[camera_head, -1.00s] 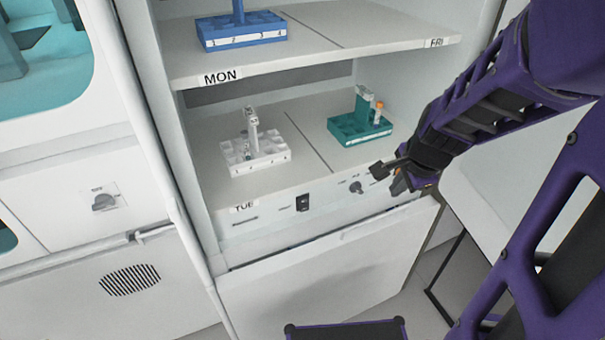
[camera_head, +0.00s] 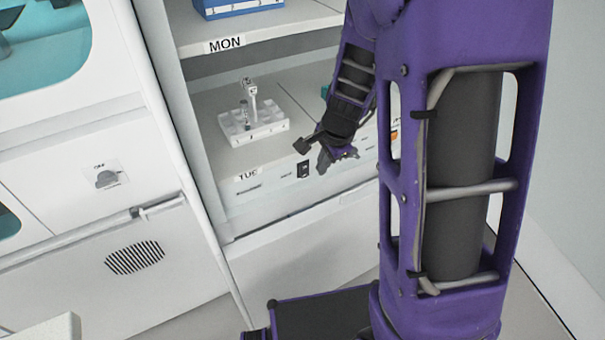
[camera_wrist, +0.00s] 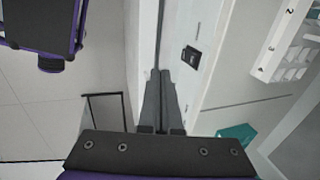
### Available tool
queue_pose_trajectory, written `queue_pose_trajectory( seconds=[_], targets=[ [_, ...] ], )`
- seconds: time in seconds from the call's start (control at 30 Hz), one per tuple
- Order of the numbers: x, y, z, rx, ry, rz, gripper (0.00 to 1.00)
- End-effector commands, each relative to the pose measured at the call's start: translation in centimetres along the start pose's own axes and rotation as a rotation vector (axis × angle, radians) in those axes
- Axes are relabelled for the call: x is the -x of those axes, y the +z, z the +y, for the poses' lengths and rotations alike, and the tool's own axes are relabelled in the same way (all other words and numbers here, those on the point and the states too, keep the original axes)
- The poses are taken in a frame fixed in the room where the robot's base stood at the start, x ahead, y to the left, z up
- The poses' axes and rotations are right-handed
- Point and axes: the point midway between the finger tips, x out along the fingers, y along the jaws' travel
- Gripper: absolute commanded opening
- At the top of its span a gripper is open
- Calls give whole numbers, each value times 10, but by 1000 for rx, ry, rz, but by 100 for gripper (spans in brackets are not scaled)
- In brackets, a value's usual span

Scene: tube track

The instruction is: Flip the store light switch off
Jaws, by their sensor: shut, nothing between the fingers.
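The light switch (camera_head: 303,170) is a small black rocker on the white front panel under the lower shelf. It also shows in the wrist view (camera_wrist: 191,57), up and to the right of my fingertips. My gripper (camera_head: 323,166) is just right of the switch in the head view. In the wrist view my gripper (camera_wrist: 160,76) is shut with nothing between the fingers. The fingertips look apart from the switch. I cannot make out which way the rocker is tilted.
A white tube rack (camera_head: 252,121) stands on the lower shelf, and a teal rack (camera_wrist: 236,134) is mostly hidden behind my arm in the head view. A blue rack (camera_head: 238,8) is on the upper shelf. A knob (camera_head: 106,179) is on the cabinet at left.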

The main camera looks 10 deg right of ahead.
Motion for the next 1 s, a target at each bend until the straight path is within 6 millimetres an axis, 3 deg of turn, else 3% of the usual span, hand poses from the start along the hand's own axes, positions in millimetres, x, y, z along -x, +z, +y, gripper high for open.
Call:
queue_pose_trajectory(
  seconds=[0.37, 0.57, 0.9, 1.0],
  targets=[
    [-5, 0, 1, 0, 1, 1, 0],
    [-36, -1, 2, -2, 4, 0, 0],
    [-107, -1, 2, -3, 3, 0, 0],
    [-109, 0, -17, 2, 1, 0, 0]
  ],
)
